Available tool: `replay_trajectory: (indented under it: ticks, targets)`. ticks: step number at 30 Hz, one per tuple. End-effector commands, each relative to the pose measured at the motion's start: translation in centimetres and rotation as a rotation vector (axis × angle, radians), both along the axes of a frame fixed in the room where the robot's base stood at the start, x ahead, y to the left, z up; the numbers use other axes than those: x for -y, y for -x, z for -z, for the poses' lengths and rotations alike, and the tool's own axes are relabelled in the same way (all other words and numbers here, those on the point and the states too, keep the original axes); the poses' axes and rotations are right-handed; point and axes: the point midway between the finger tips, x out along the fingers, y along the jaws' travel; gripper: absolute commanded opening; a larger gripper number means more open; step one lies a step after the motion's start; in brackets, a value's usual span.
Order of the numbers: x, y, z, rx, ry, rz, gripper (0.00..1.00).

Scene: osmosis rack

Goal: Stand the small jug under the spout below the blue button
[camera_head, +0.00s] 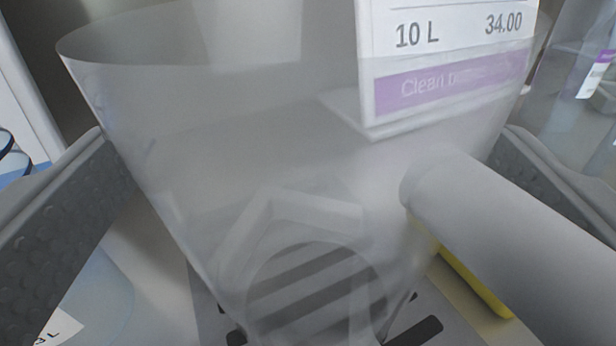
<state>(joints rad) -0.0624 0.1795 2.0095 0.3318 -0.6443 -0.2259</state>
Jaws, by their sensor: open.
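A translucent, tapered jug (290,150) fills the middle of the view, its wide rim at the top and its narrow base low down. My gripper (305,140) is open, with one dark textured finger on each side of the jug. I cannot tell whether either finger touches it. A pale grey cylinder (510,250) reaches in from the lower right and ends against the jug's outline; I cannot tell whether it is part of the jug. No blue button or clear spout can be made out.
A price sign (450,60) reading "10 L 34.00" stands at the upper right. A slotted grey tray (215,320) shows below the jug. A pale blue container (95,300) with a label is at lower left. A yellow piece (475,287) lies beneath the cylinder.

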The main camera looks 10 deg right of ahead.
Motion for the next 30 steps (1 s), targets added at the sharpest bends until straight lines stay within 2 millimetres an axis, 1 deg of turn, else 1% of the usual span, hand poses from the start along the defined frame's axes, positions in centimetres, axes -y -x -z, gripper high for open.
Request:
replay_trajectory:
  ticks: [5,15,19,24,30]
  targets:
    - [-0.3,1.8,-0.1,0.0,0.0,-0.001,1.0]
    - [-1.0,7.7,-0.1,0.001,-0.001,0.0,1.0]
    - [-1.3,9.6,-0.1,0.001,-0.001,-0.001,1.0]
    - [-1.6,11.2,-0.1,0.001,0.0,-0.001,1.0]
    - [-1.6,11.9,0.0,0.001,0.0,0.0,1.0]
